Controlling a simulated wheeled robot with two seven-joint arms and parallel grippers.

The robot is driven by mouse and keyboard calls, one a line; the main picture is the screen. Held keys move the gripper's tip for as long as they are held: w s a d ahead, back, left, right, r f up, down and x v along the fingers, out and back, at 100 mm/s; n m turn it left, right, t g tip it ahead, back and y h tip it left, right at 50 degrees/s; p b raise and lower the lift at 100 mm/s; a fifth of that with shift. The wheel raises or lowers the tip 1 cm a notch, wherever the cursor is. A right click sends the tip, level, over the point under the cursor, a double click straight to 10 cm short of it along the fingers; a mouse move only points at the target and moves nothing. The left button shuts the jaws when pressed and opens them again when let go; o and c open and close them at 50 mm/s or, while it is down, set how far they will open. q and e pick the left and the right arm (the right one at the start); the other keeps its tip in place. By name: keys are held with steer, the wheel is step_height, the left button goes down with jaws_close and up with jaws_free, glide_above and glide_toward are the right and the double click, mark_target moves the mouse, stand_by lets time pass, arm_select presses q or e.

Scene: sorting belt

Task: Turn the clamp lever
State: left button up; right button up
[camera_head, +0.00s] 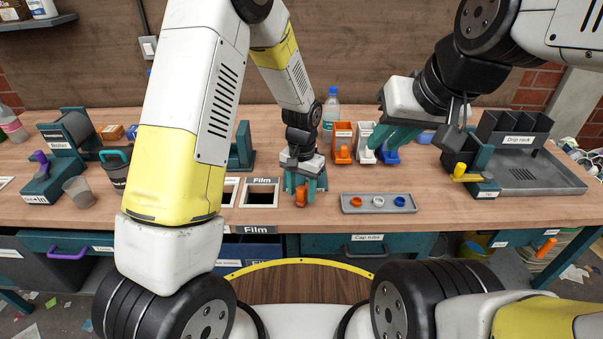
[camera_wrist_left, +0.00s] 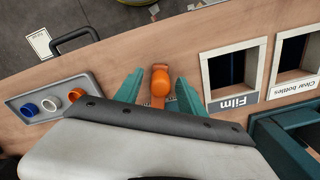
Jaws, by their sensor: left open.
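My left gripper (camera_head: 305,190) points down at the front of the bench. Its teal fingers are apart, one on each side of an orange piece (camera_head: 301,197) with a rounded knob. In the left wrist view the orange piece (camera_wrist_left: 160,82) stands between the open fingers (camera_wrist_left: 155,95); I cannot tell whether they touch it. No readable label shows which part is the clamp lever. A yellow handle (camera_head: 466,175) sticks out of a teal block at the right. My right gripper (camera_head: 385,137) hangs above the bench near the dispensers; its finger gap is not clear.
A grey tray (camera_head: 352,209) with orange, white and blue rings lies right of my left gripper. The Film opening (camera_head: 262,181) is at its left. Orange, white and blue dispensers (camera_head: 343,140) stand behind. A drip rack (camera_head: 520,180) stands at the right, a purple-handled device (camera_head: 43,166) at far left.

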arm_select(q)
jaws_close()
steer(key=shift+r, duration=0.1)
stand_by(1.2)
